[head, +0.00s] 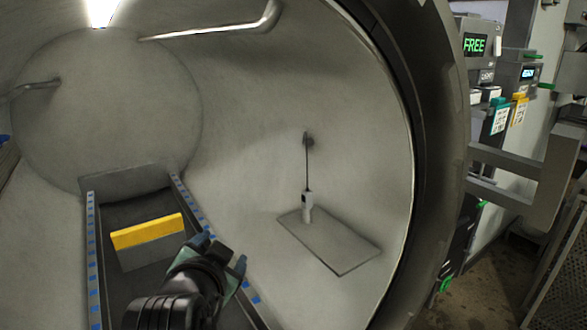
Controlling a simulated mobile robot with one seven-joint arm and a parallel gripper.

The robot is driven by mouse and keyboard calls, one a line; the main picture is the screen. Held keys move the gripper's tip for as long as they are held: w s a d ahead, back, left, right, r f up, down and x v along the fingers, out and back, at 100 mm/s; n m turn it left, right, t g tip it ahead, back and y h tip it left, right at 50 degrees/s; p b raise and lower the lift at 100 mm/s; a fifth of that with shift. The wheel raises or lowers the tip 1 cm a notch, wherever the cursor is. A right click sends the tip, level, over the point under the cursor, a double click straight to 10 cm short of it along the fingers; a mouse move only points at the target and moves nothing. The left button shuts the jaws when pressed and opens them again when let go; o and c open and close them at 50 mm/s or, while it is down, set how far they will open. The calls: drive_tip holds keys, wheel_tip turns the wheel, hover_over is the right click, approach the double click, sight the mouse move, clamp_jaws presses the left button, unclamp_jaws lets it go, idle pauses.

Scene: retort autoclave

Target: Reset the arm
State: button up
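My gripper (222,250) is at the lower middle of the head view, inside the round grey chamber (350,110), at the end of my dark arm coming up from the bottom edge. Its two fingertips show apart, with nothing seen between them. It is above the right side of a dark channel with blue-marked side rails (92,255).
A small white device (307,206) with a thin rod stands on a grey plate (345,252) on the right chamber wall. A pipe (225,30) runs along the top. The dark door rim (430,130) bounds the opening. Outside right are a green "FREE" display (474,45) and metal brackets (530,180).

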drive_tip(key=s+d+r+n+t+p, duration=0.1)
drive_tip(key=d+r+t+p, duration=0.1)
drive_tip(key=r, duration=0.7)
drive_tip(key=d+r+n+t+p, duration=0.1)
drive_tip(key=d+r+t+p, duration=0.2)
drive_tip(key=r, duration=0.6)
drive_tip(key=s+d+r+n+t+p, duration=0.1)
drive_tip(key=s+r, duration=0.4)
drive_tip(key=r, duration=0.5)
drive_tip(key=s+d+r+n+t+p, duration=0.2)
drive_tip(key=s+d+r+t+p, duration=0.1)
drive_tip(key=r, duration=0.8)
drive_tip(key=s+d+r+n+t+p, duration=0.1)
drive_tip(key=s+r+t+p, duration=0.3)
drive_tip(key=s+r, duration=0.5)
drive_tip(key=shift+s+d+r+n+t+h+p, duration=0.15)
drive_tip(key=shift+d+r+n+t+h+p, duration=0.2)
drive_tip(key=shift+d+r+t, duration=0.4)
